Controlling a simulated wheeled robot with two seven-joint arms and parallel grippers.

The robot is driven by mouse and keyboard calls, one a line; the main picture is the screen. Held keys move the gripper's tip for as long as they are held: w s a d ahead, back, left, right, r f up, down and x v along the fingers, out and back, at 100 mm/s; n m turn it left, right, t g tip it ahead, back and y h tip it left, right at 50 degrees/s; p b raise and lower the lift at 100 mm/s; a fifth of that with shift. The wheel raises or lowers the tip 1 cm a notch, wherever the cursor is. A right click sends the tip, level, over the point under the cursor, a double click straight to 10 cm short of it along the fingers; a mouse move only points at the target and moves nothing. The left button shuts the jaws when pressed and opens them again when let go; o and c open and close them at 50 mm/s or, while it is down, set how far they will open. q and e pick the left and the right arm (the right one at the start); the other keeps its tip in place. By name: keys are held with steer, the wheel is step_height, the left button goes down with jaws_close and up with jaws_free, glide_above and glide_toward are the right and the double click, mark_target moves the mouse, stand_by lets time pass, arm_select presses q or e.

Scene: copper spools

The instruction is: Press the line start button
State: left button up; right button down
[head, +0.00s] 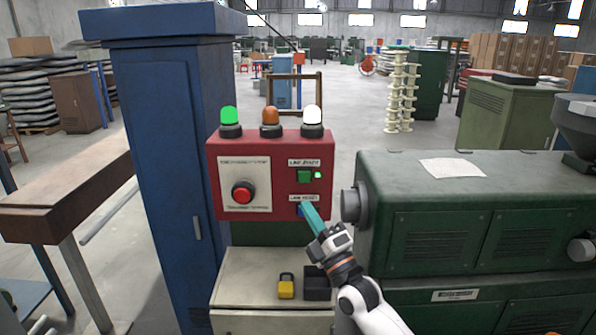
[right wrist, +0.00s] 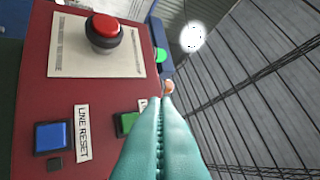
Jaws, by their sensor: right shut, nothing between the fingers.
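The right gripper's teal fingers are shut and empty, in front of the lower right of the box. In the right wrist view the fingers (right wrist: 166,100) partly cover the green button (right wrist: 124,122) and its label; the blue button (right wrist: 51,136) is clear. I cannot tell whether the fingertips touch the box. My left gripper is out of view.
A red mushroom button (head: 243,193) sits on the box's left plate. Green, orange and white lamps stand on top. A blue cabinet (head: 165,150) is at left, a green machine (head: 460,210) at right. A yellow padlock (head: 286,287) lies on the ledge below.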

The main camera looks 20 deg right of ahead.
steer(key=shift+a+r+y, duration=0.2)
steer(key=shift+r+y, duration=0.1)
steer(key=shift+r, duration=0.25)
steer(key=shift+s, duration=0.1)
steer(key=b, duration=0.7)
glide_toward(299, 173)
steer(key=a+x, duration=0.1)
steer(key=x, duration=0.3)
steer(key=shift+w+d+r, duration=0.1)
steer(key=shift+w+r, duration=0.1)
steer(key=shift+r, duration=0.1)
stand_by(1.0)
steer(key=shift+w+d+b, duration=0.15)
steer(key=shift+w+b, duration=0.25)
steer(key=shift+b, duration=0.1)
